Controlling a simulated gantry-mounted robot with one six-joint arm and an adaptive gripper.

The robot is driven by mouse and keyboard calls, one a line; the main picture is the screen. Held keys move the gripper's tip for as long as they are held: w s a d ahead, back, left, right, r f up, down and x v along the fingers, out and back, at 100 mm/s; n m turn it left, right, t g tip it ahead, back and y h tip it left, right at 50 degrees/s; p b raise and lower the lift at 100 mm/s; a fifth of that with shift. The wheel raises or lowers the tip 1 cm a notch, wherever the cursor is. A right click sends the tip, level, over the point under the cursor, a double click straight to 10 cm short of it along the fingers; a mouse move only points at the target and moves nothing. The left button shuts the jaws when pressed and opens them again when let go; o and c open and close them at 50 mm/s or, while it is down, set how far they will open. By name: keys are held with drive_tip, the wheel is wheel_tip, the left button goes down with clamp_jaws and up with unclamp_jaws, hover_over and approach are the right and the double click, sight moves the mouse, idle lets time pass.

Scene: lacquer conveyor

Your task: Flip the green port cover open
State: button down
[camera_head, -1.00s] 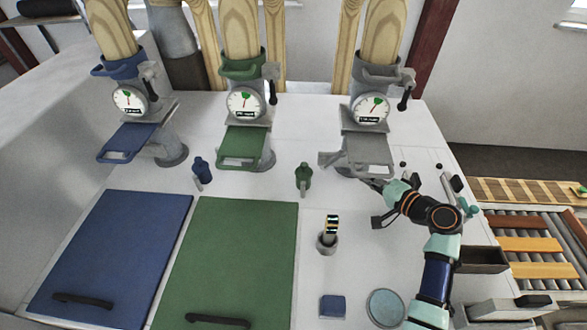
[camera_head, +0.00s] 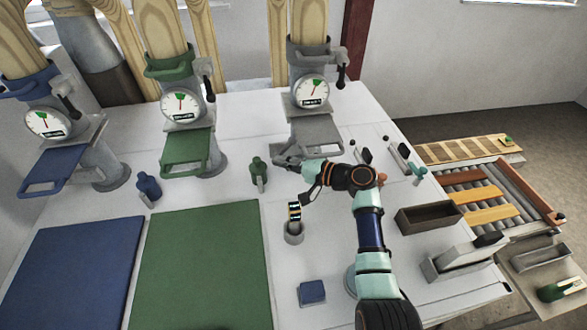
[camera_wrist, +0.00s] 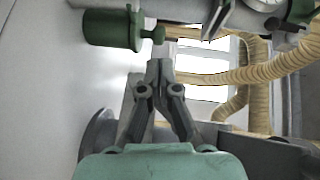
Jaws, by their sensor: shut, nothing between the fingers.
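The green port cover (camera_head: 187,153) is a flat green flap with a loop handle at its front edge. It sits below the dial gauge of the middle machine, left of my gripper. My gripper (camera_head: 281,162) is shut and empty, low in front of the grey flap (camera_head: 316,133) and just right of a small green canister (camera_head: 258,170). In the wrist view my gripper's fingertips (camera_wrist: 159,66) are together. A green cylinder with a knob (camera_wrist: 108,28), likely that canister, is near them. I do not make out the port cover in the wrist view.
A blue flap (camera_head: 55,172) and blue canister (camera_head: 148,187) stand to the left. A grey holder (camera_head: 294,234) with a striped piece stands in front of my gripper. Green (camera_head: 205,255) and blue (camera_head: 75,265) panels cover the front left. A brown bin (camera_head: 430,217) is on the right.

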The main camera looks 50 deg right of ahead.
sight(259, 174)
drive_tip(key=shift+b+x, duration=0.55)
drive_tip(key=shift+x, duration=1.2)
drive_tip(key=shift+f, duration=0.1)
drive_tip(key=b, duration=0.1)
drive_tip(key=w+b, duration=0.1)
drive_tip(key=shift+a+f+b, duration=0.1)
drive_tip(key=shift+f+b, duration=0.15)
drive_tip(key=shift+b, duration=0.15)
drive_tip(key=shift+w+b, duration=0.2)
drive_tip(key=shift+b, duration=0.25)
drive_tip(key=shift+r, duration=0.3)
